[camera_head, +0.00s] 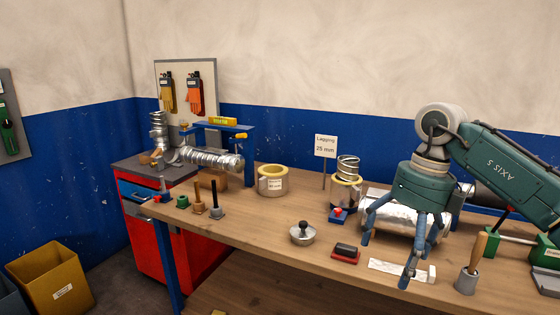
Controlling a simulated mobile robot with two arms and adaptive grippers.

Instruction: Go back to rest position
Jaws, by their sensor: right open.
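My right gripper (403,250) hangs over the right part of the wooden workbench, its blue-grey fingers pointing down and spread open. Nothing shows between the fingers. Behind it lies a large silver foil-wrapped piece (385,216), partly hidden by the fingers. A white strip (388,268) lies on the bench by the fingertips; I cannot tell whether they touch it. A silver spiral duct (208,160) lies at the bench's left end. A small coiled spiral piece (348,168) stands on a ringed container left of the gripper. My left gripper is not in view.
The bench (262,222) also holds a yellow-rimmed tub (272,180), a round lidded weight (302,234), a red-and-black pad (345,253) and a wooden-handled tool (476,255) close right of the gripper. A red cabinet (148,247) and yellow bin (52,278) stand left. The bench's front middle is clear.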

